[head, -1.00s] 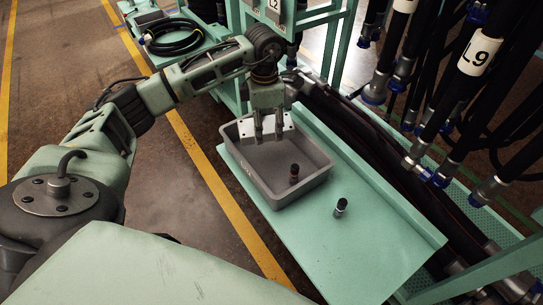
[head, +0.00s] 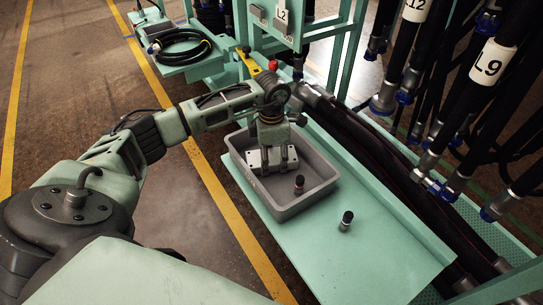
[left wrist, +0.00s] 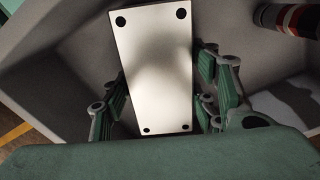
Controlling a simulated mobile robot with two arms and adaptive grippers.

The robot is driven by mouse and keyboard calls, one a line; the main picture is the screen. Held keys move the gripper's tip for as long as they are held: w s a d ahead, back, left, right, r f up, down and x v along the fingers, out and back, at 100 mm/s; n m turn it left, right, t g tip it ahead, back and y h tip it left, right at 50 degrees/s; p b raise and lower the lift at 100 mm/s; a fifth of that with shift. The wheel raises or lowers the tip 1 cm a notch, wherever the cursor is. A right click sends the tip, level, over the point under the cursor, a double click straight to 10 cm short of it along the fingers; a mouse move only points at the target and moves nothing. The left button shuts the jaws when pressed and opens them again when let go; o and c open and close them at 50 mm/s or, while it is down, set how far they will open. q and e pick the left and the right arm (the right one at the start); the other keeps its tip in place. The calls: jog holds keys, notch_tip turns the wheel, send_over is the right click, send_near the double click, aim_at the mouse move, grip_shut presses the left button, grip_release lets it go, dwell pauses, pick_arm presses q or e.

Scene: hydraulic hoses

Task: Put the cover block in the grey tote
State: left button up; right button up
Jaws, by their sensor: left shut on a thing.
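The cover block (head: 256,159) is a pale metal plate with dark holes near its corners. My left gripper (head: 274,160) is shut on it, inside the walls of the grey tote (head: 312,203), toward the tote's far left part. In the left wrist view the cover block (left wrist: 152,70) sits between the two green-padded fingers of the left gripper (left wrist: 160,88), with tote walls around it. I cannot tell whether the block touches the tote floor. My right gripper is not in view.
A dark fitting with a reddish band (head: 299,184) stands in the tote. Another dark fitting (head: 346,220) stands on the green bench (head: 385,255). Black hoses (head: 480,100) hang at the right. A coiled hose (head: 182,47) lies on a green stand behind.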

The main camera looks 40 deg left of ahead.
aim_at(271, 156)
pick_arm(q)
jog(key=o, duration=1.3)
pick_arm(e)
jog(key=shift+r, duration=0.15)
pick_arm(q)
jog(key=shift+o, duration=0.2)
jog(key=shift+r, duration=0.35)
notch_tip(271, 156, up, 12)
jog(key=p, duration=0.2)
jog(key=shift+f, duration=0.25)
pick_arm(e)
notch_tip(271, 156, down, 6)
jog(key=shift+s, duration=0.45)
